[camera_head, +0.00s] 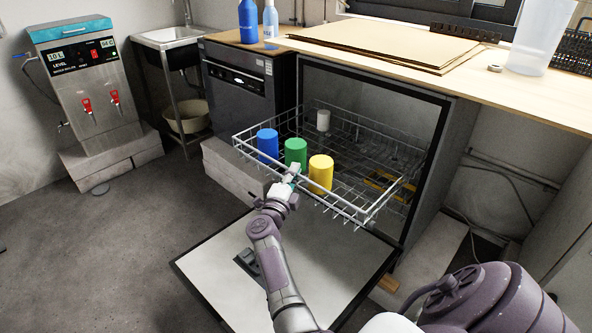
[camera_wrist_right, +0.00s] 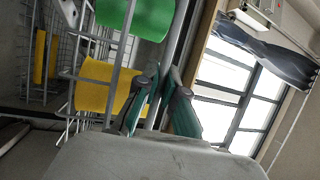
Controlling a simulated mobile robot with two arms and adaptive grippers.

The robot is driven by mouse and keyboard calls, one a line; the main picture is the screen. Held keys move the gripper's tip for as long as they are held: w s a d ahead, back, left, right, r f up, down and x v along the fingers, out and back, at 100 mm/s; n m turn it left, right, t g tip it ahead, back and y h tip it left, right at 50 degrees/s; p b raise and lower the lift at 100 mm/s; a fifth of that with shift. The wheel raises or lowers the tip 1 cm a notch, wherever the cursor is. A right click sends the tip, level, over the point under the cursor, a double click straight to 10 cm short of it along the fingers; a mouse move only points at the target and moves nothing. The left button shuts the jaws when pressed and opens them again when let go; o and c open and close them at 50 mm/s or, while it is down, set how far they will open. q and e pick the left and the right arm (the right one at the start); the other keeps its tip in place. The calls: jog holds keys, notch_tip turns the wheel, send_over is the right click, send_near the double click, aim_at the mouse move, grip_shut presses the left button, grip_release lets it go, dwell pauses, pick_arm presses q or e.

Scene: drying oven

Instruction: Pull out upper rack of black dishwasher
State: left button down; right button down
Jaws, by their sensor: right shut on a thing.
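The black dishwasher (camera_head: 441,110) stands under the counter with its door (camera_head: 215,261) folded down. Its upper wire rack (camera_head: 384,199) sticks out well over the door. A blue cup (camera_head: 267,144), a green cup (camera_head: 295,153) and a yellow cup (camera_head: 320,173) stand near its front, and a white cup (camera_head: 323,120) stands further back. My right gripper (camera_head: 290,176) is shut on the rack's front rail, near the green and yellow cups. In the right wrist view its fingers (camera_wrist_right: 160,98) close around the rail. My left gripper is not in view.
A second black appliance (camera_head: 240,82) and a sink (camera_head: 172,37) stand to the left of the dishwasher. A water boiler (camera_head: 90,85) is at the far left. The wooden counter (camera_head: 545,95) holds bottles and cardboard. The grey floor (camera_head: 110,255) at left is clear.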

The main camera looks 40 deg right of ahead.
jog(key=shift+a, duration=0.1)
dwell(0.3)
jog(key=c, duration=1.3)
grip_release()
jog(key=shift+a, duration=0.1)
